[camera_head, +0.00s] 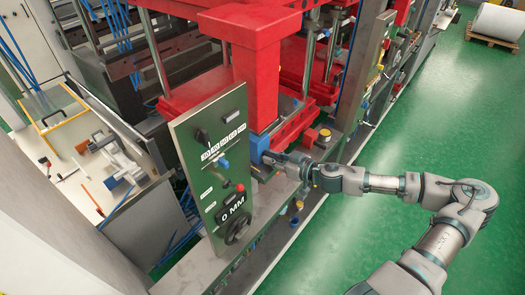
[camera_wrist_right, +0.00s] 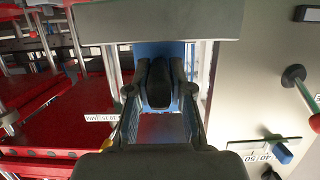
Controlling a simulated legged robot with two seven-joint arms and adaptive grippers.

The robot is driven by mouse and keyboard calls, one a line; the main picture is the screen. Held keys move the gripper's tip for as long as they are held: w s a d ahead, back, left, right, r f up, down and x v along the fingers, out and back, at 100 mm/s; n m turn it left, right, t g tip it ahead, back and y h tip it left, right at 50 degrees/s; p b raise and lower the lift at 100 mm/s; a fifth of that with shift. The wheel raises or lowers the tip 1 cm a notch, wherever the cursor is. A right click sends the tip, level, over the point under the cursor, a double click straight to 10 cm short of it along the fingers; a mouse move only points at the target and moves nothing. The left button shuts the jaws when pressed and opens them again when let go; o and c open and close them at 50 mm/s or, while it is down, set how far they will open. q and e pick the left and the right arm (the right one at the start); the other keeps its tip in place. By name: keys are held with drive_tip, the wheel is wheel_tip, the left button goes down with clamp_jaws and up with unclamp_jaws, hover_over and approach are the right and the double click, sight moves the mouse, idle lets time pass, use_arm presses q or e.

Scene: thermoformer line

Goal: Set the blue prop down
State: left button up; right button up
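The blue prop (camera_head: 258,145) is a small block beneath the thick red column of the press, just right of the upright control panel. My right gripper (camera_head: 268,158) reaches it from the right, with its fingers at the block. In the right wrist view, the blue prop (camera_wrist_right: 188,52) shows behind and beside the dark fingers of my right gripper (camera_wrist_right: 160,80), which look closed on it. A grey bar crosses just beyond it. The prop's underside is hidden, so I cannot tell whether it touches the machine ledge. My left gripper is out of view.
The control panel (camera_head: 217,165) with knobs and a "0 MM" readout stands close to the left of the gripper. The red column (camera_head: 255,80) is overhead. A grey machine ledge (camera_head: 190,272) runs below. Open green floor (camera_head: 440,120) lies to the right.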

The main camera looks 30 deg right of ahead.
drive_tip(key=o, duration=0.4)
drive_tip(key=shift+c, duration=0.2)
drive_tip(key=shift+f, duration=0.15)
drive_tip(key=shift+s+d+r, duration=0.15)
drive_tip(key=shift+d+r, duration=0.1)
drive_tip(key=shift+s, duration=0.2)
drive_tip(key=shift+s+d, duration=0.15)
drive_tip(key=shift+s, duration=0.4)
drive_tip(key=s+d, duration=0.4)
drive_tip(key=s, duration=0.6)
drive_tip(key=shift+s, duration=0.15)
drive_tip(key=shift+d, duration=0.1)
